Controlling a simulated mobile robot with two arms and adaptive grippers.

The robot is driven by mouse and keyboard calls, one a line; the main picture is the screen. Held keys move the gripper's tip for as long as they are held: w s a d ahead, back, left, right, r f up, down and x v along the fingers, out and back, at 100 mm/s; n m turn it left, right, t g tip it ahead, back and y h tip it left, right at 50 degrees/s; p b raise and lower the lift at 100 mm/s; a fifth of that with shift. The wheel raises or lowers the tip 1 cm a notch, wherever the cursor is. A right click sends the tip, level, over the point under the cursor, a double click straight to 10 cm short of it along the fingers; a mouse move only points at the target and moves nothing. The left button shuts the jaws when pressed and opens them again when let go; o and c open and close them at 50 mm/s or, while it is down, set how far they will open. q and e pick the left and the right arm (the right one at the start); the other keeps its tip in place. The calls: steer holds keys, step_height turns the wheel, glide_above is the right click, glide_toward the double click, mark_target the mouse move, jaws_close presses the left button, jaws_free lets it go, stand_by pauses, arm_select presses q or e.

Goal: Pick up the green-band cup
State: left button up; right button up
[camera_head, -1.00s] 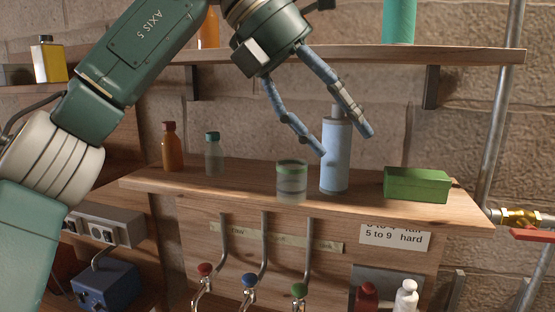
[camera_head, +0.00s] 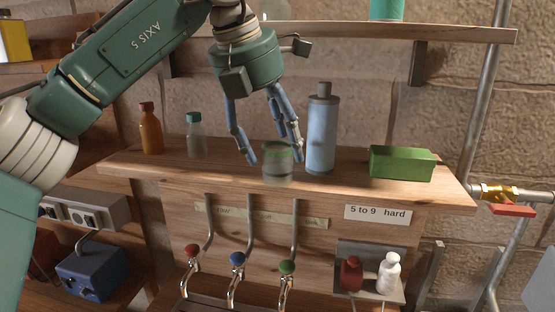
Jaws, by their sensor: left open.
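The green-band cup (camera_head: 277,166) is a small clear, greyish cup with a green band near its rim. It stands upright at the front edge of the wooden shelf (camera_head: 340,186). My left gripper (camera_head: 274,160) is open and points down at the cup, with blue fingers at its upper left and upper right. One fingertip is close to the cup's left side, and the other fingers pass behind its right side. I cannot tell whether they touch it. My right gripper is not in view.
A light-blue bottle (camera_head: 321,134) stands close to the right of the cup. A green box (camera_head: 402,163) lies further right. An orange bottle (camera_head: 150,130) and a teal-capped bottle (camera_head: 195,138) stand to the left. Several taps, including a green-knobbed one (camera_head: 287,267), are below.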

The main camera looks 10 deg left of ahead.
arm_select(q)
steer(key=shift+x, duration=0.9)
steer(key=shift+w+f, duration=0.1)
steer(key=shift+w, duration=0.05)
steer(key=c, duration=1.1)
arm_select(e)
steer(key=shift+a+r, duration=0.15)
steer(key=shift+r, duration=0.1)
